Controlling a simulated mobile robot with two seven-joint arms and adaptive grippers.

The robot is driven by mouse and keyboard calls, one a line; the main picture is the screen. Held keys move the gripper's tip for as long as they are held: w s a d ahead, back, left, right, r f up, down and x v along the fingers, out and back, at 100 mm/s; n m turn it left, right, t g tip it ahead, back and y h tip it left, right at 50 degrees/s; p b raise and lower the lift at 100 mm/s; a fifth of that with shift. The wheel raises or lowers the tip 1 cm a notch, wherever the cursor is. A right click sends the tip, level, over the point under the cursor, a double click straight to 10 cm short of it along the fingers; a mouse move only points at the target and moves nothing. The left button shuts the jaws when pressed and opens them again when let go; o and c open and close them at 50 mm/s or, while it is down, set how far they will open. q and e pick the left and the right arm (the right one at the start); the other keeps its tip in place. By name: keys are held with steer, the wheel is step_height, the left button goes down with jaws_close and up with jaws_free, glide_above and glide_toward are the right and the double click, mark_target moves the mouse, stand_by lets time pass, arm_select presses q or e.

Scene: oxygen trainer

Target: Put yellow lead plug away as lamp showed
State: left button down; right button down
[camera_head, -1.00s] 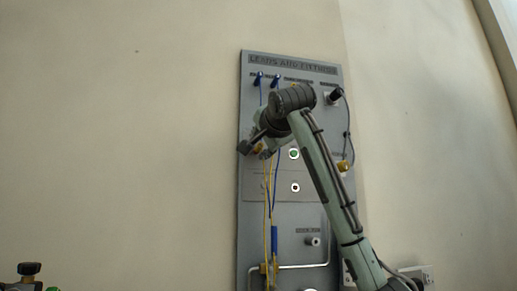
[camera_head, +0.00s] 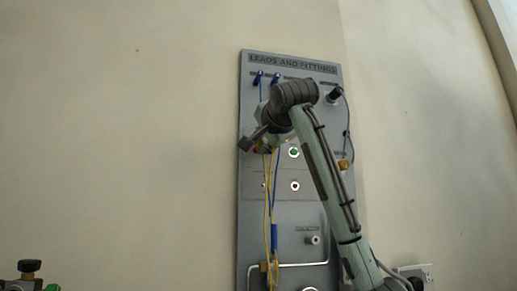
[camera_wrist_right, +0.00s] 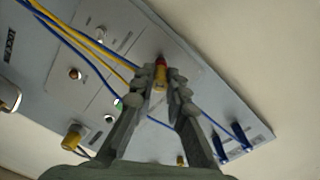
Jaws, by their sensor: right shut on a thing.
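My right gripper (camera_head: 258,146) is in front of the left side of the grey panel (camera_head: 254,215). In the right wrist view my right gripper (camera_wrist_right: 163,82) is shut on the yellow lead plug (camera_wrist_right: 161,80), close to the panel face. A red piece (camera_wrist_right: 160,62) shows at the plug's far end; I cannot tell whether it is part of the plug or of the panel. The yellow lead (camera_head: 266,215) hangs down the panel. A green-centred round fitting (camera_head: 294,153) sits right of the gripper, with a dark-centred one (camera_head: 295,187) below.
Two blue plugs (camera_head: 258,78) sit at the panel top, and blue leads hang beside the yellow one. A black fitting (camera_head: 334,96) and a brass piece (camera_head: 344,164) are at the right edge.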

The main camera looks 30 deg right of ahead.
mark_target(262, 141)
steer(key=b+v, duration=0.1)
steer(key=v, duration=0.3)
steer(key=shift+b, duration=0.35)
stand_by(0.3)
steer(key=shift+r, duration=0.15)
